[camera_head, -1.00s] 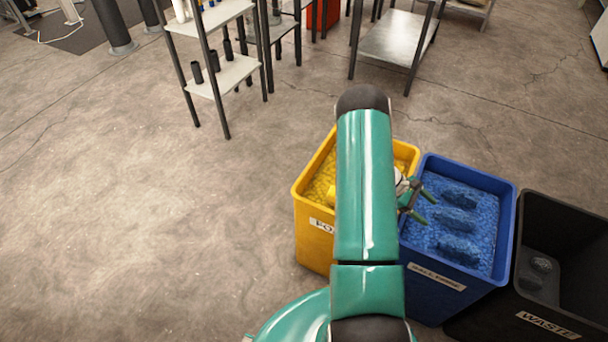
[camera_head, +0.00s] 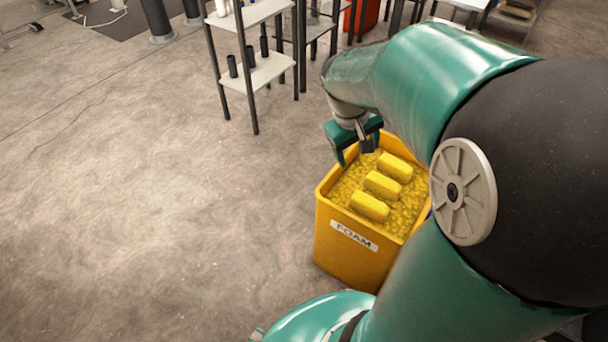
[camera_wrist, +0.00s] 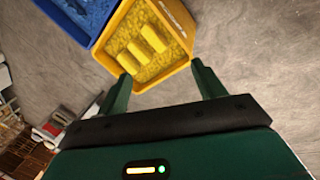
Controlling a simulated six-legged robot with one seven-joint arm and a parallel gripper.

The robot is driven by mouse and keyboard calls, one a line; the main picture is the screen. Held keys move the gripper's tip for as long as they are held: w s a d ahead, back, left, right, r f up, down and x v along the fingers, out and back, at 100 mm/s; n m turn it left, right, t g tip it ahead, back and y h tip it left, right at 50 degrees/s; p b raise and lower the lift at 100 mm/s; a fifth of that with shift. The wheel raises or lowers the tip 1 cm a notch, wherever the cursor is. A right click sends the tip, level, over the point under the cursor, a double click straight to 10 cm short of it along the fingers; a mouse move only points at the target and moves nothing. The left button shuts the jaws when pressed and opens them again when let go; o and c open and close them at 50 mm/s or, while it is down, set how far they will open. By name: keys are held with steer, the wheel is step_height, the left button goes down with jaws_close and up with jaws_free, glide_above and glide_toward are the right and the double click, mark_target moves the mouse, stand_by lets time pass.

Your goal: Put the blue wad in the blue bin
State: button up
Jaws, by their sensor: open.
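My gripper (camera_head: 356,148) is open and empty, above the back edge of the yellow bin in the head view. In the wrist view its two fingers (camera_wrist: 160,80) stand apart, with grey floor and the yellow bin's corner beyond them. The blue bin (camera_wrist: 66,27) shows only in part at the top left of the wrist view, holding blue filling. My arm covers its place in the head view. I cannot make out a separate blue wad in either view.
The yellow bin (camera_head: 340,264), labelled FOAM, holds yellow filling with three yellow wads (camera_head: 382,185) on top; it also shows in the wrist view (camera_wrist: 152,84). A shelf rack (camera_head: 272,70) stands behind. The floor at left is clear.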

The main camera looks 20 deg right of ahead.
steer(key=s+a+r+t+y, duration=0.1)
steer(key=s+a+r, duration=0.3)
steer(key=a, duration=0.4)
steer(key=s+a+r+t+y, duration=0.2)
steer(key=s+a+r+t, duration=0.2)
steer(key=a, duration=0.5)
steer(key=shift+s+r, duration=0.35)
steer(key=shift+s, duration=0.2)
